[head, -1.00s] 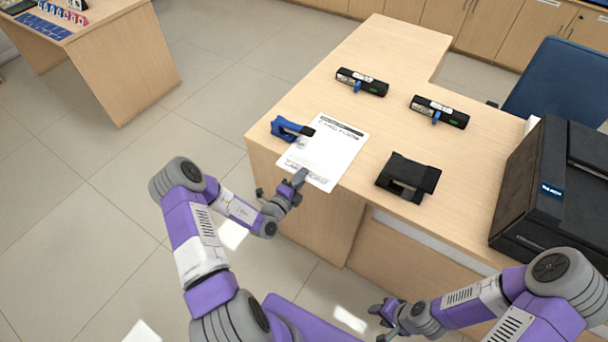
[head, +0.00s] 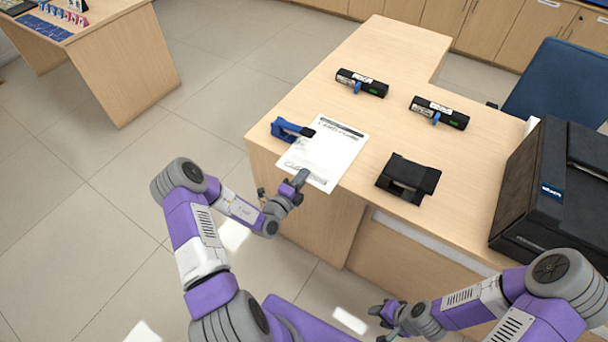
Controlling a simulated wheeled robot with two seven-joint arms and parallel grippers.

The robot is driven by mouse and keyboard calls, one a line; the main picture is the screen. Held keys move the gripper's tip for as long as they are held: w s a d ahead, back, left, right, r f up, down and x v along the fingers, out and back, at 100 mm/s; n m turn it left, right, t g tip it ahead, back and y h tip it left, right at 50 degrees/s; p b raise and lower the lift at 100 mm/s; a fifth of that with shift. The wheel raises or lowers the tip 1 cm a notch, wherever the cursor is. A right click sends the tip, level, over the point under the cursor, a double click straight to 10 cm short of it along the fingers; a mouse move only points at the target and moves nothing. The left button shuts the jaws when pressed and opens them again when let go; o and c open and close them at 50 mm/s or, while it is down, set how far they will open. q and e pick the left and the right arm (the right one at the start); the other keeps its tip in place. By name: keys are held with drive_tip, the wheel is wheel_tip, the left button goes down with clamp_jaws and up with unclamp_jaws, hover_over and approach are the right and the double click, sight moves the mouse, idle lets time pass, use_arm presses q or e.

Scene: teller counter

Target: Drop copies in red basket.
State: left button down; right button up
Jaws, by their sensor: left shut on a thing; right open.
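A white printed sheet (head: 338,149) lies on the wooden counter at its front left corner, its near edge at the counter's edge. My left gripper (head: 297,182) is at the sheet's near left edge, shut on the sheet. A blue and black tool that looks like a stapler (head: 291,130) sits by the sheet's far left edge, touching or overlapping it. My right gripper (head: 384,316) is open and empty, low in front of the counter. No red basket shows in this view.
On the counter (head: 330,100) are two black devices (head: 361,83) (head: 439,112), a black hole punch-like object (head: 408,178) and a large black printer (head: 550,195). A blue chair (head: 560,85) stands behind. Open floor (head: 110,190) lies left.

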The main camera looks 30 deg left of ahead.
use_arm(q)
wheel_tip(320, 180, up, 3)
drive_tip(key=p, duration=0.3)
drive_tip(key=shift+f, duration=0.25)
drive_tip(key=s+r+p, duration=0.2)
drive_tip(key=s+p, duration=0.2)
drive_tip(key=s, duration=0.3)
drive_tip(key=s+a+r+p, duration=0.1)
drive_tip(key=s+r+p, duration=0.2)
drive_tip(key=s, duration=0.4)
drive_tip(key=shift+p, duration=0.5)
